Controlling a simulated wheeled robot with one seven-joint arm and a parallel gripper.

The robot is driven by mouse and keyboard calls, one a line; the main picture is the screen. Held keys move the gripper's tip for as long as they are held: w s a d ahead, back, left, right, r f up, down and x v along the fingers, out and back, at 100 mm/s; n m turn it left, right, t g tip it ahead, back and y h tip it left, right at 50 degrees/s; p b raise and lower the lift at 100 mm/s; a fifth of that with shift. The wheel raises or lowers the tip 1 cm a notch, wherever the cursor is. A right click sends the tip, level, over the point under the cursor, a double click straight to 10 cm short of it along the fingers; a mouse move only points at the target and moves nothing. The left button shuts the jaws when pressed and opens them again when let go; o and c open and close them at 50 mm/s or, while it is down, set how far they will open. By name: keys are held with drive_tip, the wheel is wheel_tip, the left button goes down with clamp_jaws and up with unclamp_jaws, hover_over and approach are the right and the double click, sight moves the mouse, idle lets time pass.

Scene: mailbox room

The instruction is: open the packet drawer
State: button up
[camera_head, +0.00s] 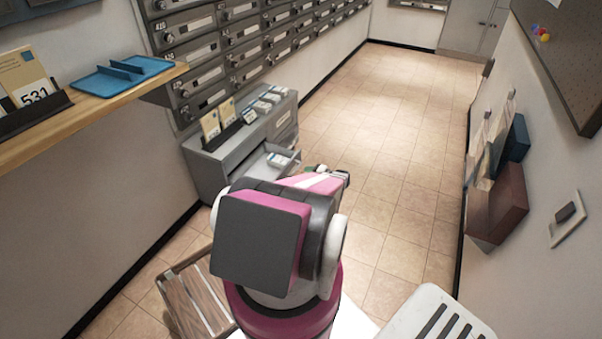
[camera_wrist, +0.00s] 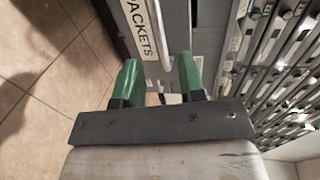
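The grey cabinet (camera_head: 212,172) stands on the floor against the left wall. Its packet drawer (camera_head: 254,166) juts out partway, with pale packets (camera_head: 279,159) showing inside. In the wrist view the drawer front carries a "PACKETS" label (camera_wrist: 138,28) and a pale bar handle (camera_wrist: 160,38). My gripper (camera_wrist: 158,78) has two green fingers standing apart, one on each side of the handle's near end. I cannot tell whether either finger touches the bar. In the head view my arm hides most of the gripper and the drawer's front.
Upright cards (camera_head: 219,121) and small packets (camera_head: 268,98) sit on the cabinet top. Grey mailboxes (camera_head: 240,45) line the wall above it. The tiled floor (camera_head: 385,150) to the right is clear.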

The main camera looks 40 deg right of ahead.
drive_tip(key=shift+v, duration=1.5)
drive_tip(key=shift+a, duration=0.1)
